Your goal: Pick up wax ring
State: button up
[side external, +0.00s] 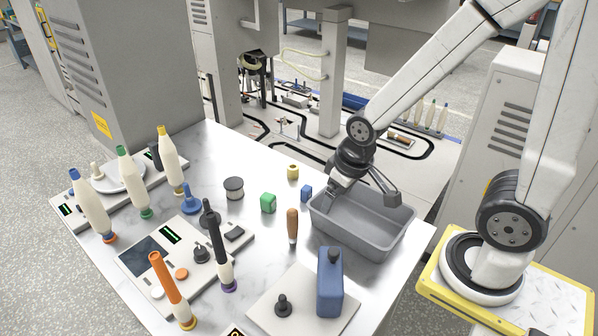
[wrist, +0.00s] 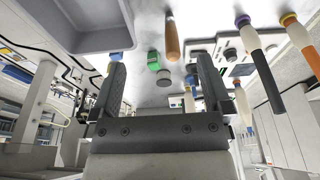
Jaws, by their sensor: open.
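The wax ring appears to be the small yellow ring (side external: 293,172) with a dark hole, lying on the marbled table near its back edge in the side view. It stands beyond the green block (side external: 268,203) and the blue block (side external: 306,193). In the wrist view, I cannot clearly make out the ring near the left finger. My gripper (side external: 365,194) is open and empty, over the grey bin, to the right of the ring and apart from it. In the wrist view, the two dark fingers (wrist: 162,62) are spread with nothing held between them.
The grey bin (side external: 350,240) sits at the table's right. Several tall bobbins and a control panel (side external: 140,257) fill the left side. The table around the ring is fairly clear.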

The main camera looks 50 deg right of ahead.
jog(key=w+d+f+m+t+y, duration=0.1)
jog(key=w+d+f+m+y, duration=0.2)
jog(key=w+m, duration=0.45)
jog(key=w+d+f+m+y, duration=0.25)
jog(key=w+m, duration=0.25)
jog(key=m, duration=0.6)
jog(key=w+d+f+m+t, duration=0.1)
jog(key=w+d+m+t, duration=0.3)
jog(key=d+m, duration=0.3)
jog(key=w+d+f+m+t+h, duration=0.1)
jog(key=w+d+m+t, duration=0.4)
jog(key=d, duration=0.5)
jog(key=shift+w+f+m, duration=0.35)
jog(key=shift+f+m, duration=0.3)
jog(key=shift+m, duration=0.4)
jog(key=shift+f+h, duration=0.1)
jog(key=shift+h, duration=0.15)
